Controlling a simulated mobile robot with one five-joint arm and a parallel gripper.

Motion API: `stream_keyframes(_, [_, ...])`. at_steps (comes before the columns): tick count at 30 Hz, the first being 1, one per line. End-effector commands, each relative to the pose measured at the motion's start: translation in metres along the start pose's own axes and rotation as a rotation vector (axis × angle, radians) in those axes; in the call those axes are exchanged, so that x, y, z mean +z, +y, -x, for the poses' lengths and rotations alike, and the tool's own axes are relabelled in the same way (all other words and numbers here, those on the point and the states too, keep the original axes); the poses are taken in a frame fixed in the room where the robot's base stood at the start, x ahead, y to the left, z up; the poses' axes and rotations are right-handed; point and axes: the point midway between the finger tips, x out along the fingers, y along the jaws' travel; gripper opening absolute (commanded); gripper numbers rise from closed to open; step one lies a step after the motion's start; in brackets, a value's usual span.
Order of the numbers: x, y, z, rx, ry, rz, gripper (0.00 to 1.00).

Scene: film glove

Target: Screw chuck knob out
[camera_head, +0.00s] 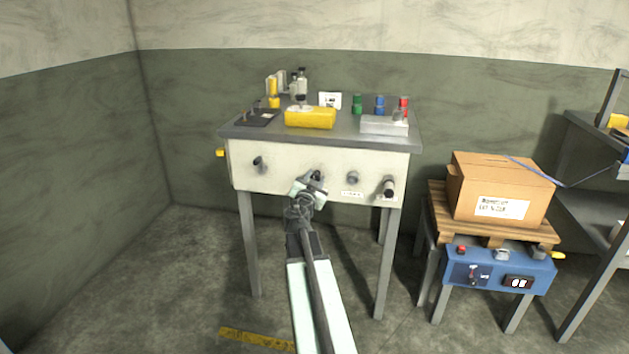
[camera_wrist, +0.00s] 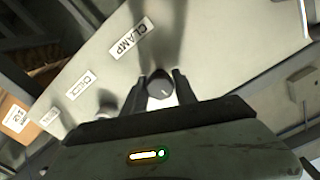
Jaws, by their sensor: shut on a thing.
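A pale panel (camera_head: 245,180) on the front of a grey-topped bench carries several knobs in a row. My gripper (camera_head: 311,188) is at the second knob from the left (camera_head: 316,175). In the wrist view my gripper (camera_wrist: 160,90) has its fingers on both sides of a round grey knob (camera_wrist: 160,88) with a pale mark. A CLAMP label (camera_wrist: 131,39) is near that knob. A label that seems to read CHUCK (camera_wrist: 80,85) is farther left, near another dark knob (camera_wrist: 105,100). I cannot tell for sure which label belongs to the gripped knob.
A yellow box (camera_head: 310,117), a grey tray (camera_head: 384,125) and bottles (camera_head: 298,82) stand on the bench top. More knobs (camera_head: 352,178) (camera_head: 388,187) stick out to the right. A cardboard box (camera_head: 500,187) sits on a pallet at the right. The floor at the left is clear.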

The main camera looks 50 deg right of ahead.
Motion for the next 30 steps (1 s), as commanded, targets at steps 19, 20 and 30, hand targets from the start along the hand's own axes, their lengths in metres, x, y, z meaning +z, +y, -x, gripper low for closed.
stream_keyframes(19, [-0.0027,0.0047,-0.0022,0.011,0.002,0.612,0.0])
stream_keyframes(20, [-0.0028,0.0047,-0.0022,0.011,0.002,0.641,0.0])
stream_keyframes(30, [-0.0032,0.0056,-0.0024,0.013,0.0,0.963,0.0])
